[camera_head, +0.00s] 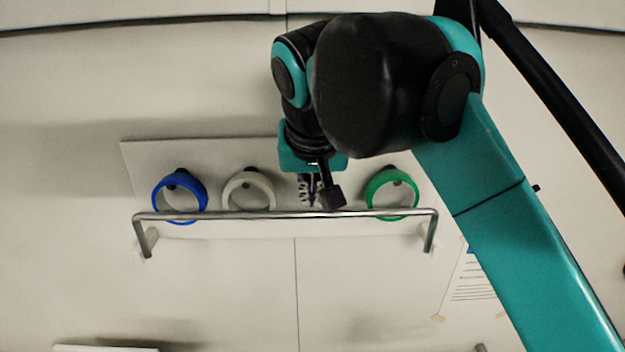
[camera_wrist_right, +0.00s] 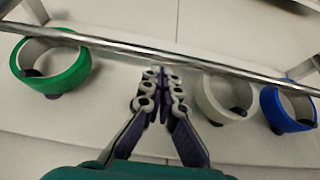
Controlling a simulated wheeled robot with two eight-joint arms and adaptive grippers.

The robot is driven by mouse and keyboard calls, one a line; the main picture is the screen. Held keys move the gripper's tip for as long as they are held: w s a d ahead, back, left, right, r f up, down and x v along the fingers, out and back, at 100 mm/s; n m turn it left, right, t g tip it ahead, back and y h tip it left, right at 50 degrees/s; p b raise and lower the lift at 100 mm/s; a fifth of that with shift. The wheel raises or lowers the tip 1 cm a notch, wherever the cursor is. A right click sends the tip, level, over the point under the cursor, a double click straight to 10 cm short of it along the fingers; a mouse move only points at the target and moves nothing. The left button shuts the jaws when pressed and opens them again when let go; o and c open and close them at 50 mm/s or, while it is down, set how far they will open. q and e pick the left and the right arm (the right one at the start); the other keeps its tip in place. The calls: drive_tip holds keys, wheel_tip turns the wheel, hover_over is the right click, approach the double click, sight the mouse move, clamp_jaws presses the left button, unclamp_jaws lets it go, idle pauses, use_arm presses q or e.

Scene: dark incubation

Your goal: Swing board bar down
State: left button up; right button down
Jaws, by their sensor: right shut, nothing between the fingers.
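A pale board (camera_head: 150,160) on the wall carries a blue ring (camera_head: 157,199), a white ring (camera_head: 229,187) and a green ring (camera_head: 376,189) on dark pegs. A metal bar (camera_head: 285,215) with bent ends runs across the lower part of the rings. My right gripper (camera_head: 312,203) is shut and empty, between the white and green rings. Its fingertips are close to the bar; I cannot tell whether they touch it. In the right wrist view the shut fingers (camera_wrist_right: 160,75) point toward the bar (camera_wrist_right: 115,46). My left gripper is not in view.
A paper sheet (camera_head: 475,285) is taped to the wall at lower right. A pale ledge (camera_head: 105,348) shows at the lower left edge. The wall below the bar is mostly clear. My right arm covers the upper right.

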drive_tip(key=shift+w+f, duration=0.3)
drive_tip(key=shift+f, duration=0.35)
drive_tip(key=shift+s, duration=0.1)
